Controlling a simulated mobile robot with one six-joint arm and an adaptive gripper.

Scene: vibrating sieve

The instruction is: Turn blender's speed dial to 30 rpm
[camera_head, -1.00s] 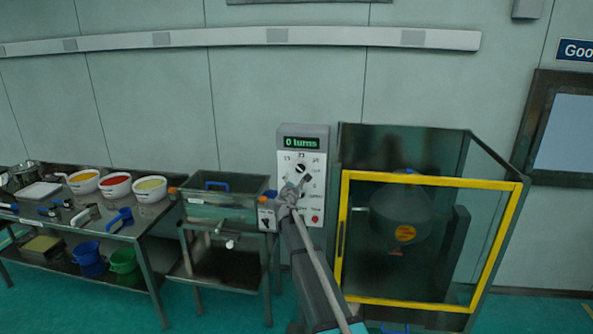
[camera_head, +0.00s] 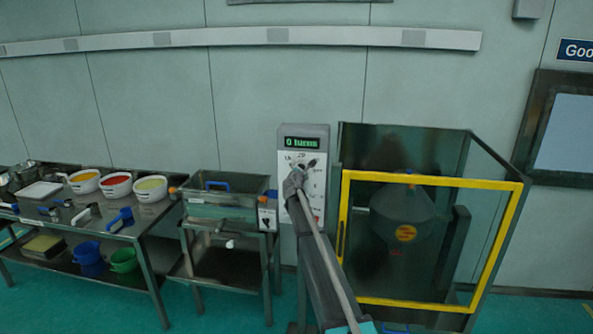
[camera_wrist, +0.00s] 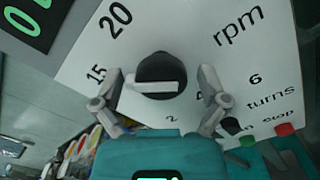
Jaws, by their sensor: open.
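The speed dial (camera_wrist: 161,76) is a round black knob with a pale bar across it, near the middle of the wrist view. It sits on the blender's white control panel (camera_wrist: 205,40), which is marked 15, 20 and rpm. My gripper (camera_wrist: 164,88) is open, with one finger on each side of the dial; I cannot tell whether they touch it. In the head view the panel (camera_head: 322,200) is partly hidden behind my gripper (camera_head: 302,172). The display (camera_head: 302,142) above it reads 0 turns.
A smaller black turns knob (camera_wrist: 230,126), a green button (camera_wrist: 247,141) and a red button (camera_wrist: 285,130) lie low on the panel. The yellow-framed guard (camera_head: 430,181) stands right of the panel. The sieve (camera_head: 222,212) stands to its left.

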